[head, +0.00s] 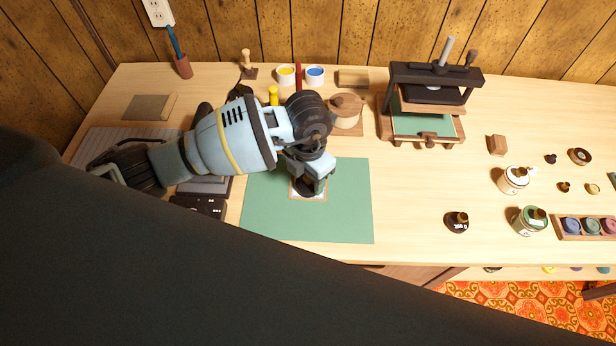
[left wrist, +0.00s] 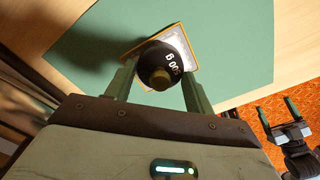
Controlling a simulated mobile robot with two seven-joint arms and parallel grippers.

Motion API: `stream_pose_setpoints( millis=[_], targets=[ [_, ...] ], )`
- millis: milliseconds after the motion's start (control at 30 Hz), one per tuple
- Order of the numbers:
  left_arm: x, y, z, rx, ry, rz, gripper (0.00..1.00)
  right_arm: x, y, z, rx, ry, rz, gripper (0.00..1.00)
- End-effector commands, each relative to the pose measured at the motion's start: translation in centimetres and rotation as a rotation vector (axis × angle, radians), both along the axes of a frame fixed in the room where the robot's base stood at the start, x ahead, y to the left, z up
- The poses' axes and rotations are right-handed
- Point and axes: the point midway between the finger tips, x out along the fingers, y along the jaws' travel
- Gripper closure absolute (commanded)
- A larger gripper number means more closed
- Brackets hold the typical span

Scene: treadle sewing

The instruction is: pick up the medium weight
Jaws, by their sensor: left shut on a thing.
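My left gripper (head: 308,186) reaches down over the green mat (head: 345,220). It is shut on a dark round weight with a brass knob and white lettering that reads 500 g (left wrist: 165,58). The weight stands over a small white card with a tan border (left wrist: 183,42) on the mat; the gripper hides most of it in the head view. Another dark weight with a brass knob (head: 457,221) stands on the table to the right, its label too small to read surely. My right gripper (left wrist: 276,108) shows in the left wrist view, open and empty over the orange floor.
A black press (head: 432,75) stands at the back.

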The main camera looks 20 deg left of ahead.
Motion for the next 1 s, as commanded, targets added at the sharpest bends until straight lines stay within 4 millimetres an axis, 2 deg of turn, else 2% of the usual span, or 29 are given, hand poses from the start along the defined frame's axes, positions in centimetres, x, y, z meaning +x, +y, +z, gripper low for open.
stream_pose_setpoints(
  millis=[300, 467, 633, 1000],
  targets=[
    [0.2, 0.0, 3.3, -0.002, -0.006, -0.001, 0.86, -0.1, 0.0, 0.0, -0.002, 0.002, 0.002, 0.21],
    [-1.1, -1.6, 3.3, -0.002, -0.002, -0.004, 0.86, -0.1, -0.1, -0.1, -0.003, 0.003, 0.003, 0.21],
    [-2.6, -3.6, 3.5, -0.003, -0.002, -0.004, 0.86, -0.2, -0.1, -0.2, -0.002, 0.006, 0.003, 0.21],
    [-7.7, -10.1, 4.2, -0.003, -0.002, -0.004, 0.86, -0.4, 0.0, -0.5, -0.001, 0.010, 0.003, 0.21]
  ],
)
